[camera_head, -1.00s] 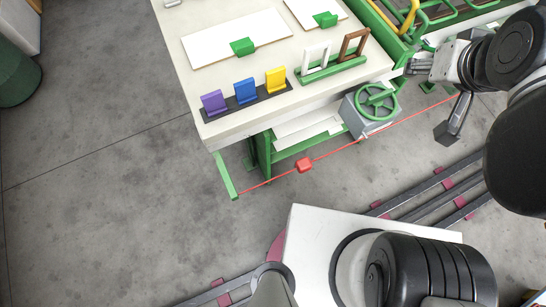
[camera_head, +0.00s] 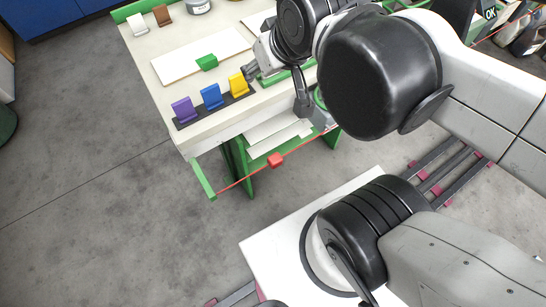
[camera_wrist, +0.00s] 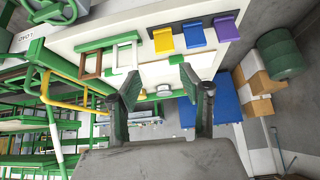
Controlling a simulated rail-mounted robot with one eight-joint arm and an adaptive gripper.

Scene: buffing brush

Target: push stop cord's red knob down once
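The red knob (camera_head: 276,160) hangs on the thin red stop cord (camera_head: 238,182), in front of the bench's front edge, in the head view. The cord runs from a green bracket (camera_head: 203,180) at the bench's left corner toward the right, where my arm hides its far part. My gripper (camera_head: 252,72) is over the bench top, up and to the left of my forearm, well apart from the knob. In the wrist view my gripper's two fingers (camera_wrist: 160,88) are spread wide with nothing between them. The knob is not visible in the wrist view.
Purple (camera_head: 184,109), blue (camera_head: 212,96) and yellow (camera_head: 239,84) blocks stand on a dark strip along the bench (camera_head: 205,132). A green handwheel (camera_wrist: 52,10) and yellow rails (camera_wrist: 62,100) show in the wrist view. The floor left of the bench is clear.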

